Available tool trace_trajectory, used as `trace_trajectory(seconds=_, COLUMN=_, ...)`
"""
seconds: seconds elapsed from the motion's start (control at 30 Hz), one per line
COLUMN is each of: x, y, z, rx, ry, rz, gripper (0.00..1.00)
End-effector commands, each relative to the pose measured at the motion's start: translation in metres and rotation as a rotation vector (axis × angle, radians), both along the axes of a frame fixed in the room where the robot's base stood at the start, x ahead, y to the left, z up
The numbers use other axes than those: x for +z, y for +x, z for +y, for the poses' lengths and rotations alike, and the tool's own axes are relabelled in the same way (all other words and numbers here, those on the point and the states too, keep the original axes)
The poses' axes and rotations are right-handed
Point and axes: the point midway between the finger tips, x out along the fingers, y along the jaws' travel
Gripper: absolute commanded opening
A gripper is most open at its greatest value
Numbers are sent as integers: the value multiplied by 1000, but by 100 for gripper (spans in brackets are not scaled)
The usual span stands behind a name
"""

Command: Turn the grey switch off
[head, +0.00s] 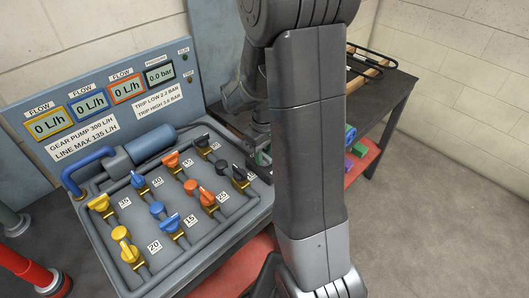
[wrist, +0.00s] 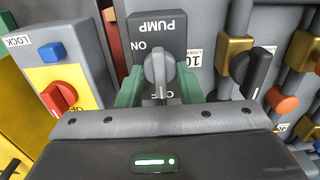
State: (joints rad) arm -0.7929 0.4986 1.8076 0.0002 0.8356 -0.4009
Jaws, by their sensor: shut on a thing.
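The grey switch (wrist: 158,72) is a rotary knob on a dark plate marked PUMP (wrist: 160,24), which reads upside down in the wrist view. Its narrow handle runs up and down in that picture. Its lower end, with a pale line, lies over the partly covered OFF label; the ON label is at upper left. My gripper (wrist: 160,86) has its green fingers on either side of the knob and is shut on it. In the head view my gripper (head: 262,157) is at the panel's right edge, mostly behind my arm, and the knob cannot be made out.
Left of the knob is a yellow-and-grey box with a red knob (wrist: 58,97) and a blue block (wrist: 52,53). Close on the right is a black valve handle (wrist: 257,72). Several coloured valves, such as a yellow one (head: 101,204), cover the panel (head: 100,250). A dark shelf (head: 392,105) stands behind.

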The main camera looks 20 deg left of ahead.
Motion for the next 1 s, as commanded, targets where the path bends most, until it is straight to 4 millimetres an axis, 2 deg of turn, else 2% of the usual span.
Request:
trace_trajectory(seconds=0.03, x=1, y=0, z=0, rx=1, ry=1, rz=-2, gripper=34)
trace_trajectory(seconds=0.13, x=1, y=0, z=0, rx=1, ry=1, rz=-1, gripper=54)
trace_trajectory(seconds=0.43, x=1, y=0, z=0, rx=0, ry=1, rz=-1, gripper=54)
trace_trajectory(seconds=0.57, x=11, y=1, z=1, rx=0, ry=3, rz=-3, gripper=54)
trace_trajectory(seconds=0.67, x=27, y=1, z=1, rx=0, ry=4, rz=-5, gripper=54)
trace_trajectory(seconds=1.0, x=104, y=1, z=1, rx=0, ry=4, rz=-5, gripper=54)
